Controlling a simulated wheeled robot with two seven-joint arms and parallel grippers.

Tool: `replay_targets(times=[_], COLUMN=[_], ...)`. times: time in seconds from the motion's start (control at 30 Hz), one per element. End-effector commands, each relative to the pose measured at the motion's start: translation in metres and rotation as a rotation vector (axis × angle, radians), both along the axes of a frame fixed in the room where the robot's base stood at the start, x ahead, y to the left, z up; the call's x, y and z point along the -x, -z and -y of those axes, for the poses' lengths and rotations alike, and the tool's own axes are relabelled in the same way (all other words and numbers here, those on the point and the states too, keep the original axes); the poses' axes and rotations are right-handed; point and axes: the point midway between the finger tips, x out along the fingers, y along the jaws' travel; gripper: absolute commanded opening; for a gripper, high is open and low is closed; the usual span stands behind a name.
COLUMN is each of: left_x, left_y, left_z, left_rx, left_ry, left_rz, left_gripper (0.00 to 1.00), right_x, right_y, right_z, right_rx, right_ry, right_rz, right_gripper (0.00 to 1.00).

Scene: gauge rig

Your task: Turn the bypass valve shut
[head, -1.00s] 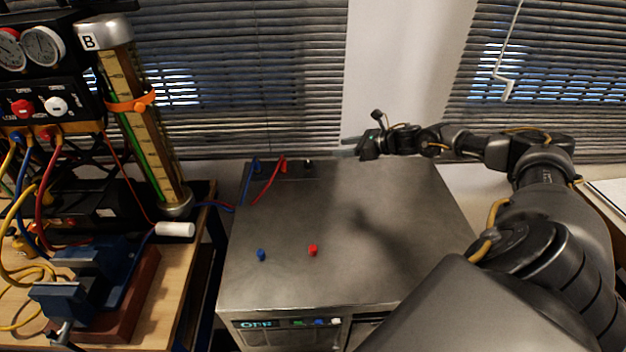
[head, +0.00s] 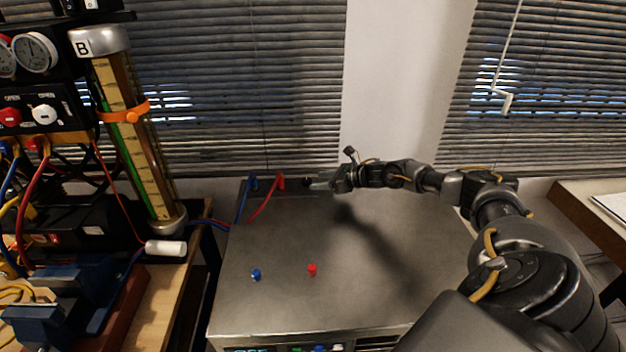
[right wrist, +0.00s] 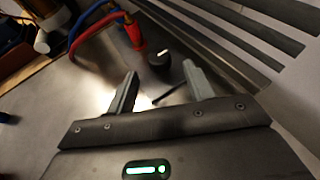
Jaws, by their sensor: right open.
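A small black knob (head: 306,182) stands at the back edge of the steel cabinet top. In the right wrist view the knob (right wrist: 159,61) shows a short white mark on its top. No label on it is readable. My right gripper (head: 317,183) is just right of it in the head view, low over the cabinet top. In the right wrist view the open, empty fingers (right wrist: 160,71) point at the knob, which appears between and beyond their tips. A red knob (head: 10,117) and a white knob (head: 44,115), under "OPEN" labels, are on the panel at left.
A red plug (head: 281,181) and a blue plug (head: 252,183) with cables stand close left of the black knob. The steel cabinet top (head: 290,315) is mostly clear, with small blue (head: 256,274) and red (head: 312,270) pieces. Window blinds (head: 240,90) hang behind.

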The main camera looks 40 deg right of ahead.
Motion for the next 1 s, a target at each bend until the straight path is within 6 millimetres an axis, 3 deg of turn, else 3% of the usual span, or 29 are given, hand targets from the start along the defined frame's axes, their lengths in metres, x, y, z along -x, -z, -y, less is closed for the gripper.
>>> replay_targets(times=[0.2,0.6,0.93,1.0], left_x=[0.0,0.0,-0.001,-0.001], left_y=[-0.006,-0.006,-0.006,-0.006], left_z=[0.0,0.0,0.0,0.0], left_rx=[0.0,0.0,0.0,0.0], left_ry=[0.0,0.0,0.0,0.0], left_rz=[0.0,0.0,0.0,0.0], left_gripper=[0.36,0.36,0.36,0.36], right_x=[-0.024,-0.029,-0.029,-0.029], right_y=[0.009,0.014,0.014,0.014], right_z=[-0.012,-0.015,-0.015,-0.015], right_rx=[-0.002,0.0,0.0,0.0], right_ry=[-0.001,-0.001,-0.001,-0.001], right_rz=[0.001,-0.001,-0.001,-0.001], right_gripper=[0.52,0.52,0.1,0.08])
